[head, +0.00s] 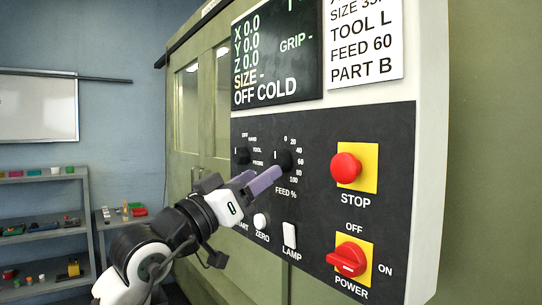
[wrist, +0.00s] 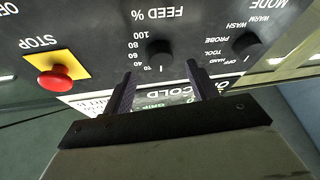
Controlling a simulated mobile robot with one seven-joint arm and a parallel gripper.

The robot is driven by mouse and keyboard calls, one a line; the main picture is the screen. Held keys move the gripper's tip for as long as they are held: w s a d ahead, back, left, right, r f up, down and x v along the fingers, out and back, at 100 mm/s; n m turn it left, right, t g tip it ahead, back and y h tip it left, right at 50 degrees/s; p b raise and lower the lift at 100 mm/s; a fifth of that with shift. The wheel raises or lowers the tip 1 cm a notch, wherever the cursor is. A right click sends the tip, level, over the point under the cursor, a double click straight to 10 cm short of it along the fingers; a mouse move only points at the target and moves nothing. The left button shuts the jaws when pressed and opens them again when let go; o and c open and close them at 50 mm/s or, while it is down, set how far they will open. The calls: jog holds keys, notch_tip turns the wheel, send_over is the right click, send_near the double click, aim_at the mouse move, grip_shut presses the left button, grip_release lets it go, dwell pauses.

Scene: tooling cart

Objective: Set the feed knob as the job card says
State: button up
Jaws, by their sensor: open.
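The feed knob (head: 284,160) is a round black knob on the dark panel, above the "FEED %" label, with a scale from 0 to 100 at its right. In the upside-down wrist view the feed knob (wrist: 160,53) lies just beyond my fingertips, roughly between them. A small white mark shows at its 0 side; its exact setting is hard to read. The job card (head: 365,50) reads "TOOL L", "FEED 60" and "PART B"; its top is cut off. My gripper (head: 265,180) is open and empty, close to the knob; contact cannot be told. It also shows in the wrist view (wrist: 158,73).
The mode knob (head: 242,156) is left of the feed knob. The red stop button (head: 345,168) and red power switch (head: 347,260) are to the right. The zero button (head: 260,221) and lamp switch (head: 289,235) are below. A screen (head: 277,55) reads "OFF COLD".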

aim_at(280, 161)
jog(key=shift+p+x, duration=0.6)
jog(key=shift+x, duration=1.65)
jog(key=c, duration=1)
